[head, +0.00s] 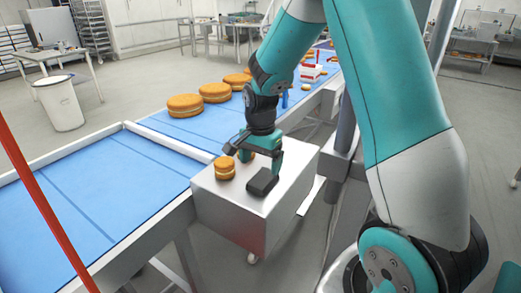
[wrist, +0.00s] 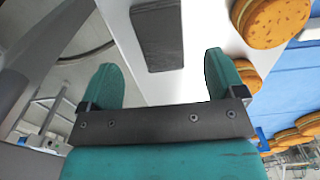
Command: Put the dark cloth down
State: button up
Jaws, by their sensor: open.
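The dark cloth (head: 262,182) is a folded, dark grey flat block lying on the white top of a box-shaped stand (head: 232,215), near its right front part. It also shows in the wrist view (wrist: 157,35), ahead of the fingers and roughly in line with the gap between them. My gripper (head: 252,160) is open and empty, just behind and above the cloth in the head view. Its two teal fingers stand wide apart in the wrist view (wrist: 163,75), with nothing between them. The cloth looks apart from both fingers.
A small filled round (head: 225,168) stands on the stand left of the cloth; another (head: 248,155) is partly hidden behind my gripper. A blue conveyor (head: 110,195) runs alongside, with several larger rounds (head: 185,105) further back. A red pole (head: 45,200) crosses the left foreground.

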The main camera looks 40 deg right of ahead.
aim_at(260, 180)
jog(key=s+a+r+n+y, duration=0.1)
jog(key=s+a+r+n, duration=0.5)
jog(key=a+r+n, duration=0.35)
jog(key=s+a+r+n+y, duration=0.3)
jog(key=s+a+n, duration=0.8)
jog(key=s, duration=0.5)
jog(key=shift+a+r+n+b, duration=0.3)
jog(key=shift+a+n, duration=0.05)
jog(key=shift+a, duration=0.2)
jog(key=shift+o, duration=0.4)
